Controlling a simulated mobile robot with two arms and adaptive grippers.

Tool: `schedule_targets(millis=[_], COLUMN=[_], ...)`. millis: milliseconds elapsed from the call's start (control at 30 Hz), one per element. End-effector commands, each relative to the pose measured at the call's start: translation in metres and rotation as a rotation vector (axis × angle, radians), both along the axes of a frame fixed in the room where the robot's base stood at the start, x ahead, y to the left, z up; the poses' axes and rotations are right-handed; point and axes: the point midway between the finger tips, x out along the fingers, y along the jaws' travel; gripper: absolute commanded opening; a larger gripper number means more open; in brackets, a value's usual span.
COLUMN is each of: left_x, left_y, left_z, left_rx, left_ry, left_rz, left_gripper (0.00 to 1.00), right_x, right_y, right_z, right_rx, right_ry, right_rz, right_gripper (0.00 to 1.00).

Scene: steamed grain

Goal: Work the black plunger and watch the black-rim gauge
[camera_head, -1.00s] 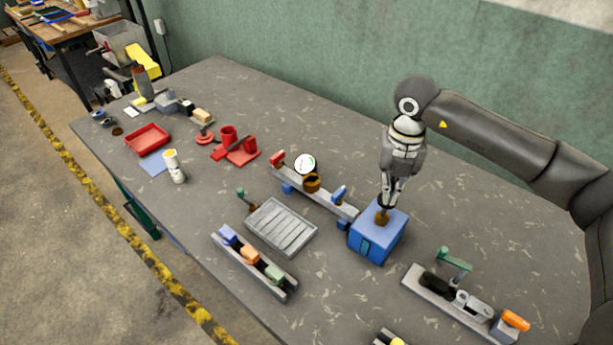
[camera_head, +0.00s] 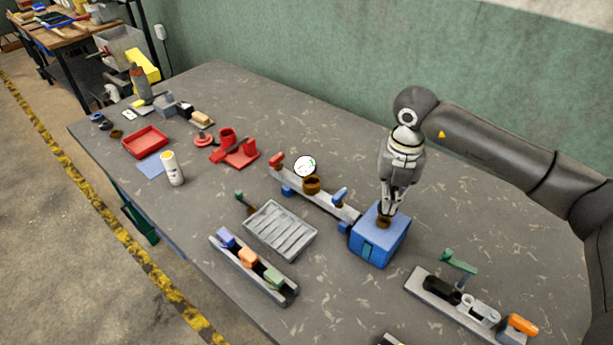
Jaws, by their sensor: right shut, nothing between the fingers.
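A blue box (camera_head: 372,247) stands on the grey table, with a brown knob (camera_head: 384,222) on its top. My right gripper (camera_head: 386,211) points straight down onto this knob, its fingers shut with nothing between them. The fingertips appear to touch the knob and partly hide it. A round white-faced gauge (camera_head: 305,166) stands behind a brown cup-like fitting on a grey bar left of the box; its needle is too small to read. No part that is clearly a black plunger shows; a black cylinder (camera_head: 441,284) lies on a grey rail at the right. My left gripper is not in view.
A slotted grey tray (camera_head: 281,231) and a rail with coloured blocks (camera_head: 249,259) lie left of the box. Red parts (camera_head: 238,152), a red tray (camera_head: 146,141) and a white bottle (camera_head: 173,168) stand farther left. The table's back right is clear.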

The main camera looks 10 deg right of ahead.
Motion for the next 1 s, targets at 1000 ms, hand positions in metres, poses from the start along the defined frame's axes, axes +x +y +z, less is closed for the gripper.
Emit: schedule_targets(millis=[1000], left_x=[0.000], left_y=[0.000], left_z=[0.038], left_rx=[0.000], left_ry=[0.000], left_rz=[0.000], left_gripper=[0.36], right_x=[0.000], right_y=[0.000], right_z=[0.066], right_rx=[0.000], right_ry=[0.000], right_rz=[0.001], right_gripper=[0.00])
